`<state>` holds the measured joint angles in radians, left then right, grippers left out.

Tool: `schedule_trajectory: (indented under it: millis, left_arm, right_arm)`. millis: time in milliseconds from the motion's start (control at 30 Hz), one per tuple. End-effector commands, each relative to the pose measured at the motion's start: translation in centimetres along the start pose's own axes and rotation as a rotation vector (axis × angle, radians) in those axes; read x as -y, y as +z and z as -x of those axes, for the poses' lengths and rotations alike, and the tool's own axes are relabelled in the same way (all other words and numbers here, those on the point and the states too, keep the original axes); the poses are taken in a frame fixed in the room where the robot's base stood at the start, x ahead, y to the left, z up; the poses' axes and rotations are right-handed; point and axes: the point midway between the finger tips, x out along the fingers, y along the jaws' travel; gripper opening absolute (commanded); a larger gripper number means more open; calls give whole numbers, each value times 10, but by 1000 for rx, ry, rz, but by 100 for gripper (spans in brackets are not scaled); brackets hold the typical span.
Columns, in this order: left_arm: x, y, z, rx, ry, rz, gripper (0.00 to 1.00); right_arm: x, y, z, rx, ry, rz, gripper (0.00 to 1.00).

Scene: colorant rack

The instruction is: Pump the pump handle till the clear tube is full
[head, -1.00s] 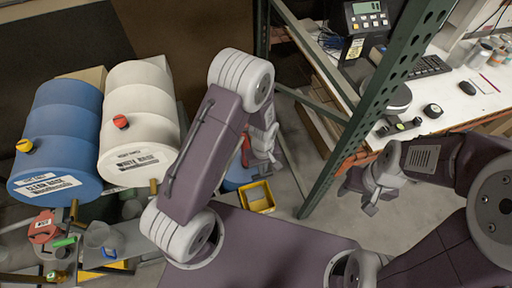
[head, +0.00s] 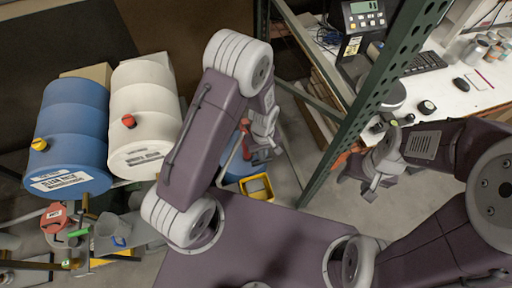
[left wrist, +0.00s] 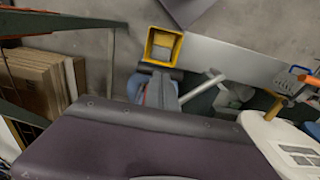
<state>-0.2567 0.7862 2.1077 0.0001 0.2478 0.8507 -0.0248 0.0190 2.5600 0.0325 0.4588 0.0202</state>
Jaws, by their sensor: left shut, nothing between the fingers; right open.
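My left gripper (head: 264,140) is shut and empty, hanging below my raised left arm in the head view, above the floor to the right of the white drum (head: 142,122). A blue object with a red part (head: 246,150) shows just behind it, partly hidden by my arm. I cannot tell whether that is the pump. My right gripper (head: 366,186) is open and empty, at the right, left of the worktable. I cannot make out a pump handle or clear tube with certainty.
A blue drum (head: 72,130) lies beside the white one. Below them are a red-lidded container (head: 55,220) and clear containers (head: 112,232). A yellow bin (head: 257,187) sits low near my left arm.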

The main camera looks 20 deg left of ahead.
Motion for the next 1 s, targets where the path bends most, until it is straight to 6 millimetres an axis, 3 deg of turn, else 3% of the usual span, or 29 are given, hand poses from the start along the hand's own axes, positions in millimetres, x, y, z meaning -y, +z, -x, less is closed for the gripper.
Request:
schedule_trajectory:
  millis: [1000]
  left_arm:
    - [0, 0, -70, -1, 1, 0, 0]
  right_arm:
    - [-1, 6, -56, 0, 0, 0, 52]
